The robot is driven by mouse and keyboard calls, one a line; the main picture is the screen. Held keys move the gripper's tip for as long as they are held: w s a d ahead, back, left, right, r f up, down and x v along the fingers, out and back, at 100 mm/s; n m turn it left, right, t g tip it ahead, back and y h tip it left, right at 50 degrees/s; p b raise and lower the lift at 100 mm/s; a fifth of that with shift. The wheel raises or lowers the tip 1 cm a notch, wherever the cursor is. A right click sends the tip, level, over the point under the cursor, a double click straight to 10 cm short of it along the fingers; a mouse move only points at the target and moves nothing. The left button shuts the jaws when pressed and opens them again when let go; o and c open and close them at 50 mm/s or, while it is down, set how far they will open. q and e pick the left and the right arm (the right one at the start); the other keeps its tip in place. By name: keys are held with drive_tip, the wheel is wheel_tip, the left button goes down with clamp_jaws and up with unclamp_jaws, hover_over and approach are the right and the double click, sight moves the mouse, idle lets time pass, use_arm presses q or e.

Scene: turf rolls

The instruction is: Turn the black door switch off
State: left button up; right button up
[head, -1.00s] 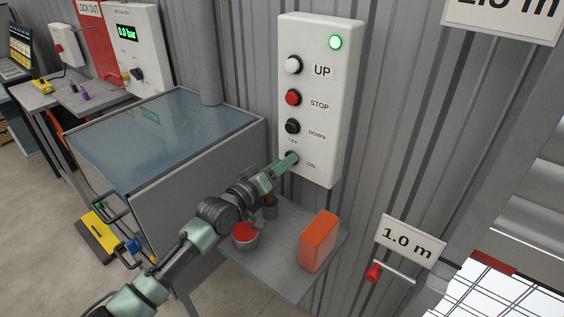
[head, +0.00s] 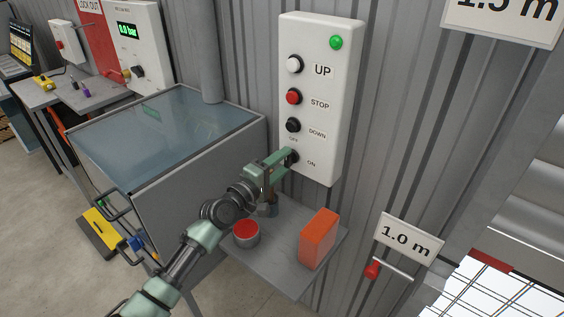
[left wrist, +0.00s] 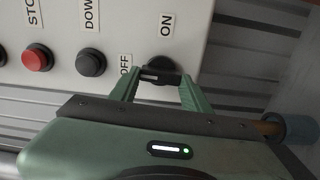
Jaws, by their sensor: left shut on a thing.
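The black door switch (head: 293,156) is the lowest control on the white wall panel (head: 330,95), between its OFF and ON labels. In the left wrist view the switch (left wrist: 158,71) sits between my two green fingertips; a pale mark on its handle lies on the OFF label's side. My left gripper (head: 286,158) is shut on the switch, its fingers partly covering it; its fingertips also show in the left wrist view (left wrist: 159,79). The panel's round green lamp (head: 336,42) looks dull. My right gripper is out of view.
Above the switch are the black DOWN (head: 293,125), red STOP (head: 293,96) and white UP (head: 295,64) buttons. A grey shelf (head: 279,272) below holds an orange box (head: 319,240) and a red-topped can (head: 246,233). A glass-topped cabinet (head: 160,135) stands left.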

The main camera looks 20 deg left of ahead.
use_arm(q)
drive_tip(key=shift+n, duration=0.4)
drive_tip(key=o, duration=1.4)
drive_tip(key=shift+c, duration=0.2)
drive_tip(key=b+v, duration=0.1)
drive_tip(key=v, duration=0.7)
